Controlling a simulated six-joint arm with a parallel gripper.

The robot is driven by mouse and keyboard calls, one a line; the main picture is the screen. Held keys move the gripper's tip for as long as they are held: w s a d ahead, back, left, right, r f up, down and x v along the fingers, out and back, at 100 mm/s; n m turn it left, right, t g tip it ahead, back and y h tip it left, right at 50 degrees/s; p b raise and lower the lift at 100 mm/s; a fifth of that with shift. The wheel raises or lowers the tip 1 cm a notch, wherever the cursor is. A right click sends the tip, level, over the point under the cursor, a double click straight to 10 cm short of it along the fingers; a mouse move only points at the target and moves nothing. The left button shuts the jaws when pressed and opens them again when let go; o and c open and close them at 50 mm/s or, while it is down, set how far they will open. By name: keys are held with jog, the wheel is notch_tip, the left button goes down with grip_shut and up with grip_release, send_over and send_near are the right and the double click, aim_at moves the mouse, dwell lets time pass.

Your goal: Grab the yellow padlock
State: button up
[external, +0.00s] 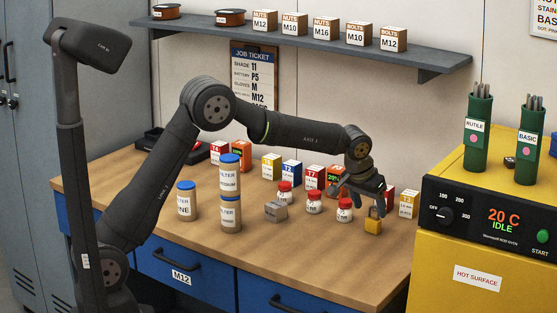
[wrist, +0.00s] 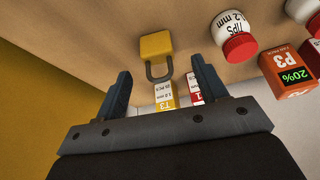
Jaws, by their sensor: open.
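The yellow padlock (external: 373,226) stands on the wooden bench near its right front edge, with its shackle up. In the wrist view the padlock (wrist: 156,46) appears upside down, its grey shackle pointing toward my gripper. My gripper (external: 366,197) is open and hangs just above the padlock in the external view. In the wrist view the two fingers of my gripper (wrist: 163,80) lie either side of the shackle's end, with a gap on each side. The padlock's body is beyond the fingertips. Whether a finger touches it cannot be seen.
Red-capped jars (external: 345,210) stand left of the padlock. Small labelled boxes (external: 409,204) stand behind and right of it. The yellow oven (external: 480,240) rises to the right, marked hot surface.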

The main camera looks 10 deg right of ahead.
aim_at(374, 218)
jog(key=shift+x, duration=2.95)
jog(key=shift+s, duration=0.15)
jog(key=c, duration=1.1)
jog(key=shift+r, duration=0.1)
